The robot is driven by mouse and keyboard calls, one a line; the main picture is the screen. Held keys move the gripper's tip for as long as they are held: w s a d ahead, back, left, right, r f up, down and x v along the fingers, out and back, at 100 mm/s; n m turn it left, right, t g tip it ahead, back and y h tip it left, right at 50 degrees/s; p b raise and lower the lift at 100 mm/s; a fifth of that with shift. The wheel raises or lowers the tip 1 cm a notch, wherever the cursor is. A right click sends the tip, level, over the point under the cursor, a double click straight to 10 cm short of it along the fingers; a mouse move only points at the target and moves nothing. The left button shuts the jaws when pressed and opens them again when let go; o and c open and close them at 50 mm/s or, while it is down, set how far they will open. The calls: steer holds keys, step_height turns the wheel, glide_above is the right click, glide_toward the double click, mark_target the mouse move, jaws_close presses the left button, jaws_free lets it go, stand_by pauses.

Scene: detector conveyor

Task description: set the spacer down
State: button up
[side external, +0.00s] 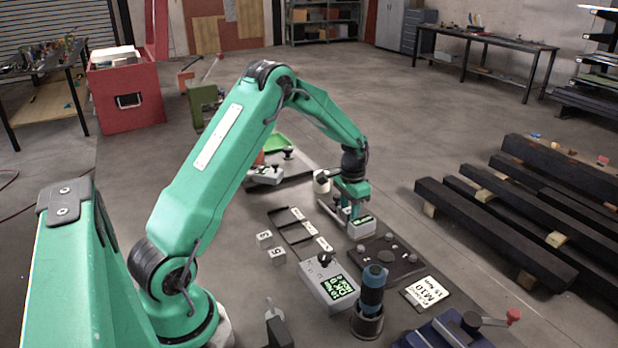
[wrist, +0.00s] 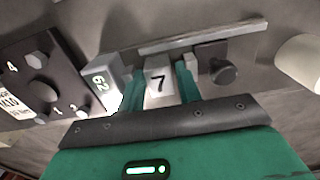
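The spacer, a pale block marked 7 (wrist: 160,84), sits between the two green fingers of my gripper (wrist: 160,92) in the wrist view. The fingers lie close against both of its sides, and my gripper looks shut on it.
A dark plate with round knobs (side external: 388,262) and an M10 card (side external: 426,292) lie in front. Two numbered white blocks (side external: 264,239) stand by a slotted black frame (side external: 290,222). A pale rail (wrist: 200,38) and a dark knobbed block (wrist: 212,58) lie close to my fingers.

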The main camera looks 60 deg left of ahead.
mark_target(349, 210)
step_height(349, 210, up, 12)
stand_by(0.6)
steer(key=shift+r, duration=0.1)
stand_by(0.4)
steer(key=s+d+r+t, duration=0.3)
steer(key=s+d+r, duration=0.8)
steer(key=r, duration=0.1)
steer(key=s+d+t, duration=0.1)
steer(key=s+d, duration=0.2)
steer(key=s, duration=0.4)
steer(key=s+d+t, duration=0.1)
steer(key=s+d, duration=0.2)
steer(key=s, duration=0.5)
steer(key=shift+s+d+f+t, duration=0.3)
steer(key=shift+f, duration=0.15)
